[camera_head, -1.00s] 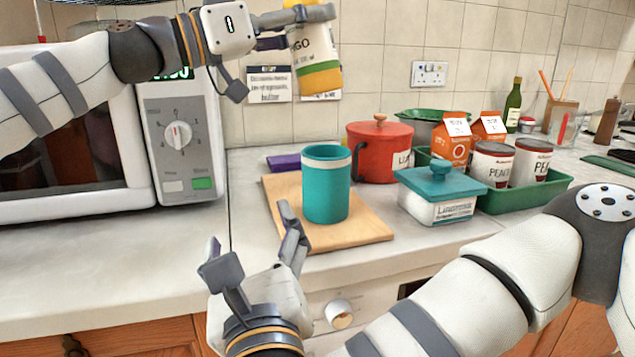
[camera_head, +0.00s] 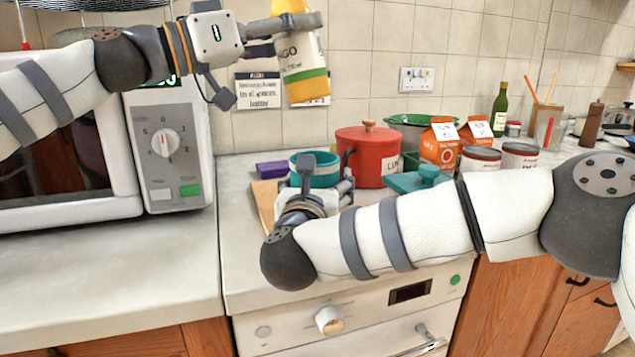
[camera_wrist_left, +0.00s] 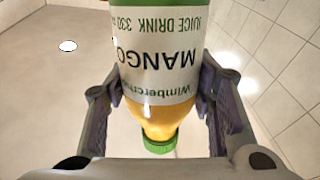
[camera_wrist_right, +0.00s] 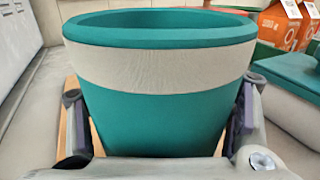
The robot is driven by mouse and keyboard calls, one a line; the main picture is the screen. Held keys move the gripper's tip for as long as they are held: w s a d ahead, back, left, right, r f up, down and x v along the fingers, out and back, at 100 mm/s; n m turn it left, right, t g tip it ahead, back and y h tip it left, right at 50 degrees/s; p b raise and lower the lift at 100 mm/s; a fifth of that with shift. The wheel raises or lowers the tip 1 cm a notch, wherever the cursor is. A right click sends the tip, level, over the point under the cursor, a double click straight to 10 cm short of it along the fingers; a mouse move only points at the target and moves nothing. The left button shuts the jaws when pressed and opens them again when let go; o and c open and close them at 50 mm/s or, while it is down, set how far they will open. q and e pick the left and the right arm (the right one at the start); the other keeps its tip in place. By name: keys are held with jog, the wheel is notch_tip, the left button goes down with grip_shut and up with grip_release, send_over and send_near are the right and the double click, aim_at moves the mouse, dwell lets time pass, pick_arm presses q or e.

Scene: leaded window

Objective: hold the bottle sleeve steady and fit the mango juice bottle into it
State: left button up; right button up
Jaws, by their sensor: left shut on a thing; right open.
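The mango juice bottle (camera_head: 306,75) hangs high in front of the tiled wall, tilted slightly, its top cut off in the head view. My left gripper (camera_head: 284,32) is shut on it; the left wrist view shows the bottle (camera_wrist_left: 155,75) between the fingers, with its green cap. The bottle sleeve, a teal cup with a pale band (camera_head: 325,167), stands below the bottle on a wooden board. My right gripper (camera_head: 322,178) is open in front of it and hides its lower part. In the right wrist view the sleeve (camera_wrist_right: 155,115) sits between the two spread fingers.
A red pot (camera_head: 372,150) stands close behind the sleeve. A teal-lidded box (camera_head: 420,178), cartons (camera_head: 440,147) and cans (camera_head: 480,158) are to the right. The microwave (camera_head: 165,150) is at left. The counter in front of it is clear.

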aim_at(314, 52)
pick_arm(q)
jog(key=shift+r, duration=0.1)
pick_arm(e)
jog(key=shift+c, duration=0.4)
jog(key=c, duration=0.9)
pick_arm(q)
jog(key=shift+m+y, duration=0.7)
jog(key=shift+y, duration=0.2)
jog(key=d+f, duration=0.3)
jog(key=shift+w, duration=0.25)
pick_arm(e)
jog(key=shift+c, duration=0.2)
pick_arm(q)
notch_tip(314, 52, down, 10)
jog(key=shift+a, duration=0.1)
jog(key=shift+w+f, duration=0.1)
jog(key=shift+f, duration=0.35)
jog(key=shift+f, duration=0.1)
jog(key=o, duration=1.5)
jog(key=shift+c, duration=0.2)
